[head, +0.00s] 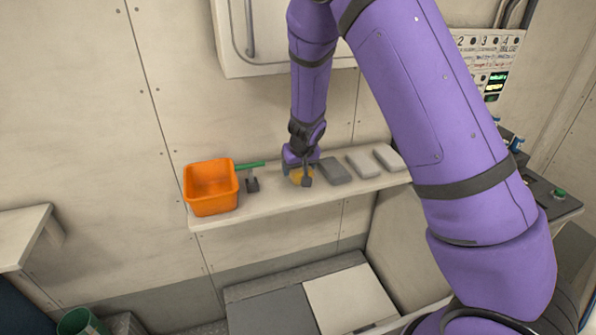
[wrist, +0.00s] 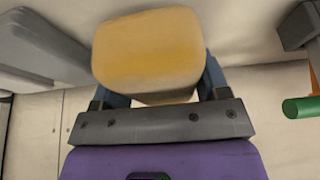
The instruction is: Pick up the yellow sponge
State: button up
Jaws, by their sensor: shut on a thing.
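The yellow sponge (wrist: 150,50) is between the two fingers of my gripper (wrist: 158,80) in the wrist view. The fingers press on its left and right sides, so my gripper is shut on it. In the head view, my gripper (head: 301,172) is at the shelf, and the sponge (head: 297,176) shows only in part, as a small yellow patch behind the gripper. Whether the sponge touches the shelf cannot be told.
The narrow shelf (head: 260,204) carries an orange bin (head: 211,188) at its left end. A dark tool with a green handle (head: 250,165) lies beside the bin. A white cabinet hangs above.

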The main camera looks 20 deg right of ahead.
jog(key=shift+r, duration=0.65)
jog(key=shift+s+r, duration=0.2)
jog(key=s+r, duration=0.1)
jog(key=s, duration=1.4)
jog(key=shift+s+r, duration=0.2)
jog(key=shift+s, duration=0.1)
